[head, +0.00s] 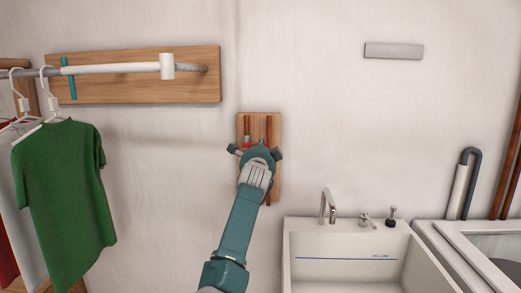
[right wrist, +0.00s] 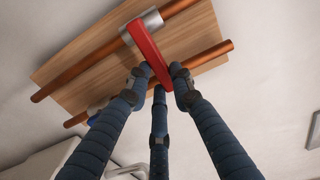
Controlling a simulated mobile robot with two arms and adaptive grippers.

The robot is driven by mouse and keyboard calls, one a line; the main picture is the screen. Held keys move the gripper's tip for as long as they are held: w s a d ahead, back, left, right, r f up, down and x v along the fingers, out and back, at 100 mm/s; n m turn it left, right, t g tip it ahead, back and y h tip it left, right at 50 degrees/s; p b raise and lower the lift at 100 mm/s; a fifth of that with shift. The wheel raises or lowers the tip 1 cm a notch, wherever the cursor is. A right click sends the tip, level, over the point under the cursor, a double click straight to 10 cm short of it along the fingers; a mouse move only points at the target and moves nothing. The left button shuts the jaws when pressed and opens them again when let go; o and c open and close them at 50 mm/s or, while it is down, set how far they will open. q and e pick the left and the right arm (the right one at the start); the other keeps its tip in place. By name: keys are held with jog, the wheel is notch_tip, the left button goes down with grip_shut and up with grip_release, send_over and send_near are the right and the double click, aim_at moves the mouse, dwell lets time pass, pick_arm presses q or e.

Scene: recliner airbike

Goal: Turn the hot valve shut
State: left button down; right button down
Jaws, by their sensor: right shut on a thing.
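The hot valve's red lever (right wrist: 147,55) runs from a grey valve body (right wrist: 152,17) on a copper pipe (right wrist: 178,8). The pipe is mounted on a wooden board (head: 242,124) on the wall. My right gripper (head: 258,152) is in front of this board. In the right wrist view its fingertips (right wrist: 157,80) are closed around the lever's free end. In the head view the gripper hides most of the lever, and the grey valve body (head: 247,139) shows just above it. The lever lies crosswise to its pipe. My left gripper is out of view.
A second copper pipe (right wrist: 205,58) runs parallel on the board, close to the fingers. A white sink (head: 350,240) with a faucet (head: 328,205) stands at lower right. A green shirt (head: 65,185) hangs at left.

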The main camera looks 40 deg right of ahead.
jog(key=shift+f, duration=0.3)
jog(key=c, duration=1.8)
grip_release()
jog(key=o, duration=0.3)
jog(key=shift+s, duration=0.1)
jog(key=shift+r, duration=0.15)
jog(key=v, duration=1.2)
